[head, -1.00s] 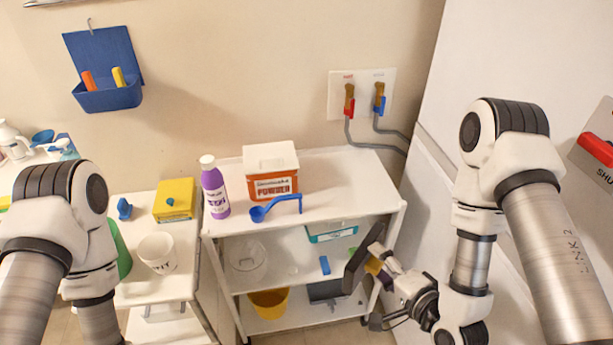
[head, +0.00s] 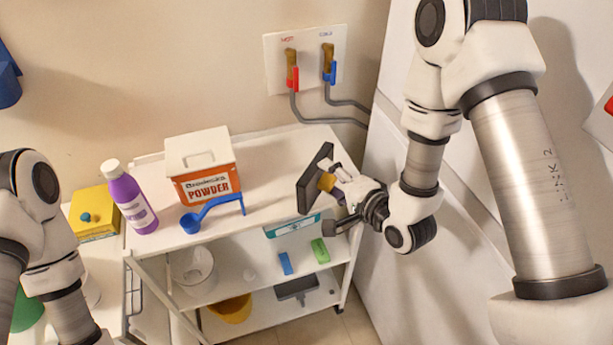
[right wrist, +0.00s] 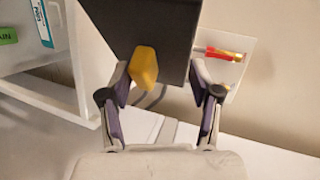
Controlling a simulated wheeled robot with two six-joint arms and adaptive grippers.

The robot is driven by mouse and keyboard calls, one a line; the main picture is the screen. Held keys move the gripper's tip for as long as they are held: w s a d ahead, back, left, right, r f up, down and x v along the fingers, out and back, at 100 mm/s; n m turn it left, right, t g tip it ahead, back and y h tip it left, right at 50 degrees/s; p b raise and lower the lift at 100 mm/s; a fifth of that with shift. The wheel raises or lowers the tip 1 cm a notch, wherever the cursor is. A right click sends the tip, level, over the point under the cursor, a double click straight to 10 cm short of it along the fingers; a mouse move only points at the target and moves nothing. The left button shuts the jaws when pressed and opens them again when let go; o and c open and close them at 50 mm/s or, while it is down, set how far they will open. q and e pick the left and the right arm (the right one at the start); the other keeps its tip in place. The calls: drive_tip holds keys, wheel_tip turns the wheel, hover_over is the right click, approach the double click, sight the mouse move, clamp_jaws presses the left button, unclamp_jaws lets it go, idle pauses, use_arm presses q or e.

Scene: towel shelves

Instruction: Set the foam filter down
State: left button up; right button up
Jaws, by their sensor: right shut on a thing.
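The foam filter is a dark grey flat slab (head: 316,178) with a yellow tab on its face. My right gripper (head: 335,187) is shut on it and holds it tilted near the right end of the cart's top shelf; whether it touches the shelf I cannot tell. In the right wrist view the slab (right wrist: 140,28) fills the top middle, with its yellow tab (right wrist: 144,66) between the two fingers of the gripper (right wrist: 162,85). My left arm shows at the left edge, but its gripper is out of view.
The white cart's top shelf (head: 285,165) bears an orange powder box (head: 205,182), a blue scoop (head: 195,222) and a purple bottle (head: 130,197). The shelf's right part is clear. Red and blue valves (head: 292,75) are on the wall behind.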

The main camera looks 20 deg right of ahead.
drive_tip(key=w, duration=0.1)
drive_tip(key=w+p, duration=0.1)
drive_tip(key=w, duration=0.3)
drive_tip(key=shift+w+a, duration=0.2)
drive_tip(key=shift+a, duration=0.05)
drive_tip(key=w+f+p, duration=0.1)
drive_tip(key=w+f, duration=0.1)
drive_tip(key=w+a+f+p, duration=0.1)
drive_tip(key=w+f, duration=0.1)
drive_tip(key=shift+p, duration=0.35)
use_arm(q)
drive_tip(key=r, duration=0.4)
drive_tip(key=shift+w+d+r, duration=0.1)
drive_tip(key=shift+w+r, duration=0.15)
drive_tip(key=shift+r, duration=0.15)
use_arm(e)
drive_tip(key=shift+s, duration=0.1)
drive_tip(key=o, duration=1.2)
drive_tip(key=shift+a, duration=0.1)
drive_tip(key=shift+c, duration=0.2)
